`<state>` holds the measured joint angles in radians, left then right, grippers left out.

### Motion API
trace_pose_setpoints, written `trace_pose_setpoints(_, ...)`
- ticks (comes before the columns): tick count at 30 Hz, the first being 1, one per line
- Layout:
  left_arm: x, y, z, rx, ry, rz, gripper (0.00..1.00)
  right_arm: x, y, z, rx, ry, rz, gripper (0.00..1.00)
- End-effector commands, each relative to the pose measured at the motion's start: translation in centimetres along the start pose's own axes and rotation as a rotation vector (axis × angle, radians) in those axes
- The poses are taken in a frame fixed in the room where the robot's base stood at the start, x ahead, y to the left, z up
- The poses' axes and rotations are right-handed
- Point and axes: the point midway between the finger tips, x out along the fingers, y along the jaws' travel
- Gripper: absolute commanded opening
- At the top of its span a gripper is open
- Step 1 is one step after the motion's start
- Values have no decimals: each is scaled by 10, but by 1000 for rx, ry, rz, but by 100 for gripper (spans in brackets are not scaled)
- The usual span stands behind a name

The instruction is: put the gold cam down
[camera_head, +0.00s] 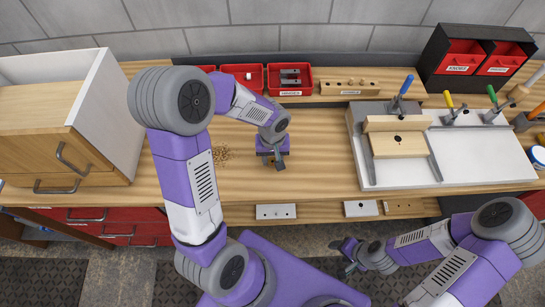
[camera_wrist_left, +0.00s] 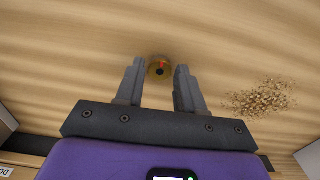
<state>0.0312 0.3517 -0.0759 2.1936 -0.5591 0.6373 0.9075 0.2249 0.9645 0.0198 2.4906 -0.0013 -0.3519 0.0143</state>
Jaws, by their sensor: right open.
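The gold cam (camera_wrist_left: 159,68) is a small round piece with a dark centre and a red-orange mark. Whether the cam touches the wood is hard to tell. My right gripper (camera_head: 345,255) is open and empty, in front of the bench's front edge.
Wood shavings (camera_head: 221,154) lie left of my left gripper, also in the left wrist view (camera_wrist_left: 258,97). Red bins (camera_head: 290,80) stand behind. A white board with a wooden fixture (camera_head: 395,143) and clamps is at right. A drawer cabinet (camera_head: 70,130) stands left. Bare wood lies right of the gripper.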

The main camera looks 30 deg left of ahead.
Motion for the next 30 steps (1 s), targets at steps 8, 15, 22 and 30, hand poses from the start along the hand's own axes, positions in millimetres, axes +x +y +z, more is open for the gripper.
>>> trace_pose_setpoints(8,-1,0,0,0,0,0,54,0,0,0,0,0,0,62)
trace_pose_setpoints(15,-9,0,0,0,2,1,54,-6,-2,0,0,0,0,62)
trace_pose_setpoints(22,-56,1,-1,-1,7,4,54,-16,-6,1,0,0,0,62)
trace_pose_setpoints(30,-108,1,-1,-1,4,3,54,-24,-9,1,0,0,0,62)
